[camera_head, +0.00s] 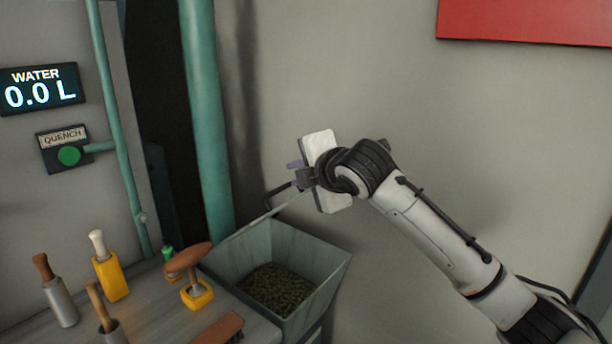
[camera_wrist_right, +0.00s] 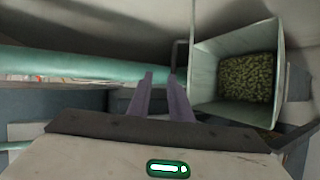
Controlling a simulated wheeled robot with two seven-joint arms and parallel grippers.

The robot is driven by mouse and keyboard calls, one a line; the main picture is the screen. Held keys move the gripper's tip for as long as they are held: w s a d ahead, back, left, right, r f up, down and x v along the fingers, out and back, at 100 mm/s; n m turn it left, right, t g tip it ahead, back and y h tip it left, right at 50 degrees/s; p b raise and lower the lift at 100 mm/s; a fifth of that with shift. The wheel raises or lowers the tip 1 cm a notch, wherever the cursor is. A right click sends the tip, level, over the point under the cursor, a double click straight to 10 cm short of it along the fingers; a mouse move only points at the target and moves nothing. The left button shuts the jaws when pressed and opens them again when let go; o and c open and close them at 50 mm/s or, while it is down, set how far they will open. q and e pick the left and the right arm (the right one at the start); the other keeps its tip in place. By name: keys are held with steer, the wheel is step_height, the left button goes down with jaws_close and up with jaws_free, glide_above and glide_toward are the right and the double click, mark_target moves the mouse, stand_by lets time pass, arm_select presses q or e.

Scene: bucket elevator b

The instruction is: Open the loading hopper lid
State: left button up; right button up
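The loading hopper (camera_head: 335,268) is a grey-green square bin at the lower middle of the head view. Its mouth is uncovered and dark green pellets (camera_head: 275,288) show inside; it also shows in the wrist view (camera_wrist_right: 206,70). No lid covers it; a thin pale edge at its back may be the raised lid seen edge-on, but I cannot tell. A dark bar handle (camera_head: 275,194) stands above the hopper's back corner. My right gripper (camera_head: 295,174) is beside this bar, its purple fingers (camera_wrist_right: 160,76) apart with nothing visible between them. My left gripper is out of view.
A bench left of the hopper holds several handled tools, including a yellow-based one (camera_head: 110,278) and a brown-topped one (camera_head: 187,262). A green pipe (camera_head: 206,120) rises behind. A quench button (camera_head: 69,155) and water display (camera_head: 40,88) are on the left.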

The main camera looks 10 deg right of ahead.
steer(key=shift+v, duration=2.35)
steer(key=shift+c, duration=0.5)
